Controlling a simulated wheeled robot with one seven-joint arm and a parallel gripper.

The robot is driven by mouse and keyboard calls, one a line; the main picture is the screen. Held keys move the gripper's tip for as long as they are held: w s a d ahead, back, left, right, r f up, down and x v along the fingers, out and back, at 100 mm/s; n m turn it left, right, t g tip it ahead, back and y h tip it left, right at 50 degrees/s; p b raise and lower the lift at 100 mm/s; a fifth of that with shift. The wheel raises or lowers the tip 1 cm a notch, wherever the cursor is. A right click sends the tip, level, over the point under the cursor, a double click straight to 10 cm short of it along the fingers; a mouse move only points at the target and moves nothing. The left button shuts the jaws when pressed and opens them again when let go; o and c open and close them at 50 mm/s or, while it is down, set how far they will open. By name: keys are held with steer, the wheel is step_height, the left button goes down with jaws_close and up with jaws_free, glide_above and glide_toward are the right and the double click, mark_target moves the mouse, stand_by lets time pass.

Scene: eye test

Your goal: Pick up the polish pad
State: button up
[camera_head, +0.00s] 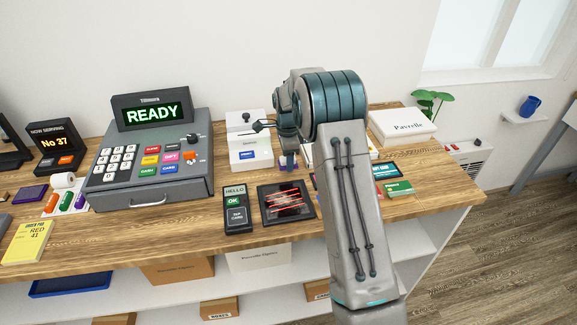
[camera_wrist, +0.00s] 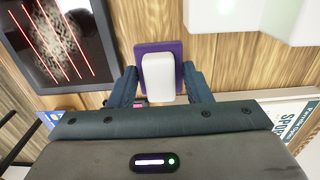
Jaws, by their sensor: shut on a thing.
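A purple square pad with a white block on it, which looks like the polish pad (camera_wrist: 158,76), is between the two fingers of my gripper (camera_wrist: 159,80) in the wrist view. My gripper is shut on it. In the head view my gripper (camera_head: 288,160) points down over the counter, right of the white box-shaped device, and a bit of purple shows at its tips. My arm hides part of the counter there. I cannot tell whether the pad touches the counter.
The wooden counter (camera_head: 180,236) holds a cash register (camera_head: 150,165) at left. A card terminal (camera_head: 237,212) and a black tray with red lines (camera_head: 286,200) lie in front of my gripper. A white box (camera_head: 403,126) stands at the back right, with cards (camera_head: 398,188) nearer.

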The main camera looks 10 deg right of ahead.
steer(key=s+d+r+b, duration=0.3)
steer(key=s+d+r, duration=0.2)
steer(key=s+r, duration=0.3)
steer(key=shift+s+d, duration=0.4)
steer(key=shift+s, duration=0.7)
steer(key=shift+o, duration=0.4)
